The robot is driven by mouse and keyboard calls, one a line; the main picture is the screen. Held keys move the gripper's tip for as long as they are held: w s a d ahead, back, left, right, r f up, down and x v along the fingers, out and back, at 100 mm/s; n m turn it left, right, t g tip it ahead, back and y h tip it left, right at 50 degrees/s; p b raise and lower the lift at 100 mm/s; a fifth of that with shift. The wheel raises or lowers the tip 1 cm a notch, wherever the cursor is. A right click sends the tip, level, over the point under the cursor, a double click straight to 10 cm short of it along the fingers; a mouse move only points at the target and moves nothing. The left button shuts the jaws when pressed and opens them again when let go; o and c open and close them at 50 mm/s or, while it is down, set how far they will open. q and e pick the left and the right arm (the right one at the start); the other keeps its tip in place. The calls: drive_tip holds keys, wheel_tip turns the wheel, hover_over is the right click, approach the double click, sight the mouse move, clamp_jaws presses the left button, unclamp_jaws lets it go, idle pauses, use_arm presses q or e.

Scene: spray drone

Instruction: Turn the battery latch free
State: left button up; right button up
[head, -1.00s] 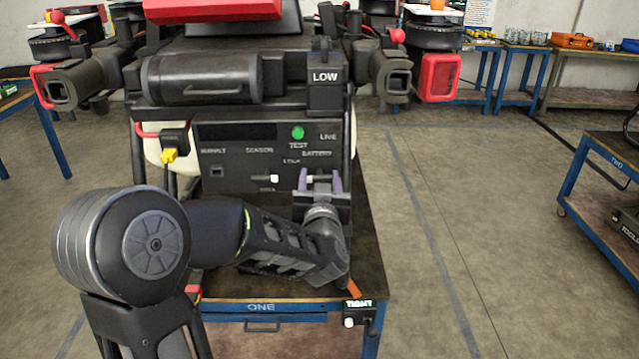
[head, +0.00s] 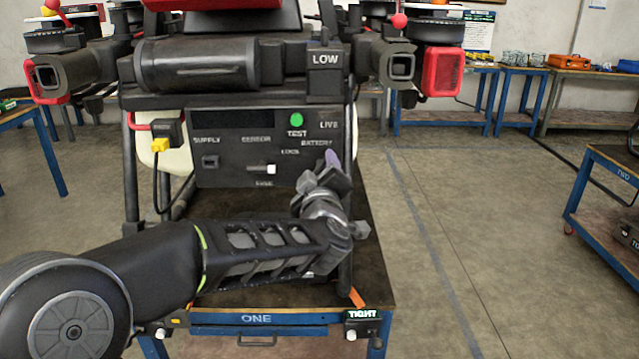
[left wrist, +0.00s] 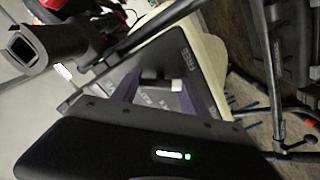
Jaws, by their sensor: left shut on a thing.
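The dark control panel (head: 235,165) on the spray drone carries SUPPLY, SENSOR and BATTERY labels. My left gripper (head: 326,168) is at the panel's right side, just below the BATTERY label, rolled to a tilt. In the left wrist view its purple fingers (left wrist: 157,87) are shut on the battery latch (left wrist: 149,86), whose pale part shows between them. The word FREE (left wrist: 182,54) is on the panel beside the fingers. In the head view the gripper hides the latch. A dark switch with a white tip (head: 270,169) sits under SENSOR. My right gripper is out of view.
The drone stands on table ONE (head: 215,300). A green TEST light (head: 296,119) glows on the panel. A yellow plug (head: 160,145) with a cable is at the panel's left. A TIGHT sign (head: 362,314) is at the table's front.

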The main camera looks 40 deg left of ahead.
use_arm(q)
drive_tip(key=n+b, duration=0.3)
drive_tip(key=shift+f+n, duration=0.15)
drive_tip(key=shift+n, duration=0.25)
drive_tip(key=shift+n+b, duration=1.1)
drive_tip(key=shift+n, duration=0.3)
drive_tip(key=shift+r, duration=0.2)
drive_tip(key=o, duration=1.3)
drive_tip(key=shift+s, duration=0.1)
drive_tip(key=v, duration=0.7)
drive_tip(key=shift+s+d, duration=0.25)
